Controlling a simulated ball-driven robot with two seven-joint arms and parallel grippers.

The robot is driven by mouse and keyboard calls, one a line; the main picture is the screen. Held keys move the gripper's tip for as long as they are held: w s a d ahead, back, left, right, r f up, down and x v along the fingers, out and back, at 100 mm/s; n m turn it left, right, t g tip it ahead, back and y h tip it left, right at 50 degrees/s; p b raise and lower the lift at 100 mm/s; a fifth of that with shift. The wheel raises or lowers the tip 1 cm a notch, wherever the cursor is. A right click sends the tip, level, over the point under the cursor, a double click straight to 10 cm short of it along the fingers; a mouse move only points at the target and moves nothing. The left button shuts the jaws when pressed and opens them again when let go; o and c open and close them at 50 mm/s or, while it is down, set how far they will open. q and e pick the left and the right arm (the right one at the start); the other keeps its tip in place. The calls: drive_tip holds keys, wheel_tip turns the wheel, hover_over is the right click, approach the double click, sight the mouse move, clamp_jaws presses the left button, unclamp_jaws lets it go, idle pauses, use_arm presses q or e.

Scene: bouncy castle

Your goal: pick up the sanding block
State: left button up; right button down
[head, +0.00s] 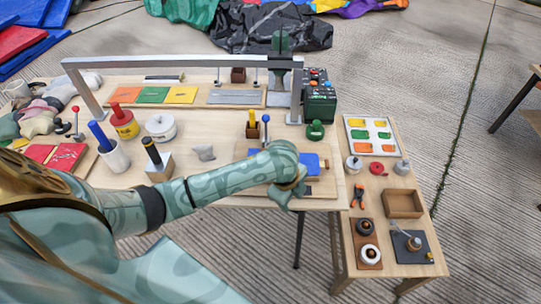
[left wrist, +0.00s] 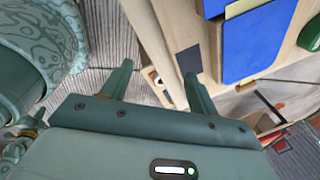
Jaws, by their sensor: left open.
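I cannot pick out the sanding block with certainty. My left gripper (head: 290,192) is at the front edge of the workbench, beside a wooden board (head: 325,187) that carries blue pieces (head: 310,161). In the left wrist view the left gripper (left wrist: 157,70) has its two fingers wide apart, with nothing between them. The blue pieces (left wrist: 257,42) lie to the upper right there, apart from the fingers. A small dark grey square (left wrist: 188,60) on the wood is close to the right fingertip. My forearm and hand hide part of the board in the head view. My right gripper is not in view.
A metal frame (head: 180,62) spans the back of the bench. A white pot (head: 161,127), a red pot (head: 124,122) and a block with a black handle (head: 160,166) stand left. A side table (head: 400,270) with an open wooden tray (head: 403,204) stands right.

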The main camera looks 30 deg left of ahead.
use_arm(q)
drive_tip(key=w+a+r+m+g+y+b, duration=0.1)
drive_tip(key=w+a+r+m, duration=0.2)
drive_tip(key=w+a+r, duration=0.35)
drive_tip(key=w+a+r+m+g+b, duration=0.1)
drive_tip(key=w+a+r+m+g, duration=0.15)
drive_tip(key=a+r, duration=0.55)
drive_tip(key=shift+m+t, duration=0.35)
drive_tip(key=shift+t, duration=0.1)
drive_tip(key=f+b, duration=0.1)
drive_tip(key=f, duration=0.2)
drive_tip(key=f+b, duration=0.2)
drive_tip(key=f, duration=0.1)
drive_tip(key=d+f+b, duration=0.1)
drive_tip(key=f, duration=0.2)
drive_tip(key=shift+w+d, duration=0.1)
drive_tip(key=shift+w, duration=0.15)
drive_tip(key=f+b, duration=0.3)
drive_tip(key=f, duration=0.2)
drive_tip(key=shift+a+f+b, duration=0.2)
drive_tip(key=shift+f+b, duration=0.05)
drive_tip(key=shift+b, duration=0.1)
drive_tip(key=shift+r, duration=0.25)
drive_tip(key=c, duration=0.6)
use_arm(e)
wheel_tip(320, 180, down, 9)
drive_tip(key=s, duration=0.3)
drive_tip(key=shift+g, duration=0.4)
